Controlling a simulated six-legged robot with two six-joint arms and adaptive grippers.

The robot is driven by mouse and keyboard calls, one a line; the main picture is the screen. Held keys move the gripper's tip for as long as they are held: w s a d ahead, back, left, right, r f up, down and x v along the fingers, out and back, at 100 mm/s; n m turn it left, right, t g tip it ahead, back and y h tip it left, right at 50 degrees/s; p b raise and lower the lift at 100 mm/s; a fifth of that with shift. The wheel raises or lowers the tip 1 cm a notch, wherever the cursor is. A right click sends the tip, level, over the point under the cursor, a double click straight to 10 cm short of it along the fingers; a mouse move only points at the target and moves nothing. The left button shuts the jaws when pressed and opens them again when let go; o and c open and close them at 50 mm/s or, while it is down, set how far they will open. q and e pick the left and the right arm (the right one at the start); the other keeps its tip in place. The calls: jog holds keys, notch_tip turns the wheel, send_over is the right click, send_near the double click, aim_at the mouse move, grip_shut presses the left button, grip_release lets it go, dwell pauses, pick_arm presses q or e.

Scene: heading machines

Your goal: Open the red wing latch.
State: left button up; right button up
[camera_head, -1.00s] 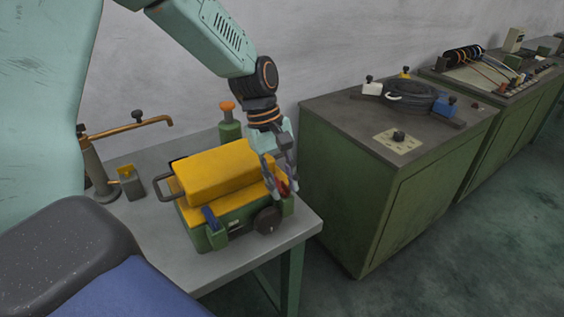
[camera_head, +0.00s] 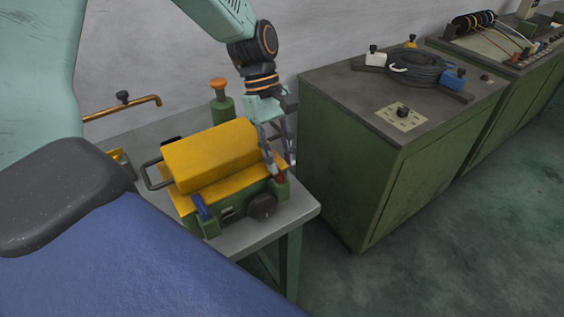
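The red wing latch (camera_head: 281,180) is a small red piece at the right front corner of a green machine with a yellow cover (camera_head: 212,157). My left gripper (camera_head: 282,169) reaches down from above, its fingers apart and around or just beside the latch. I cannot tell whether they touch it. A blue latch (camera_head: 201,207) sits at the machine's left front corner. A dark round knob (camera_head: 262,206) is on the front. My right gripper is not in view.
The machine stands on a grey table (camera_head: 237,241) with a bare front edge. A green post with an orange knob (camera_head: 219,88) and a brass pipe (camera_head: 124,106) stand behind.

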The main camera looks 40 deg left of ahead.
pick_arm(q)
jog(key=shift+s+d+f, duration=0.15)
jog(key=shift+f, duration=0.4)
jog(key=shift+s+a+f, duration=0.3)
jog(key=shift+s+f, duration=0.05)
jog(key=shift+w+d, duration=0.2)
jog(key=shift+d, duration=0.05)
jog(key=shift+w+d, duration=0.1)
jog(key=shift+c, duration=0.8)
jog(key=shift+a, duration=0.2)
grip_shut()
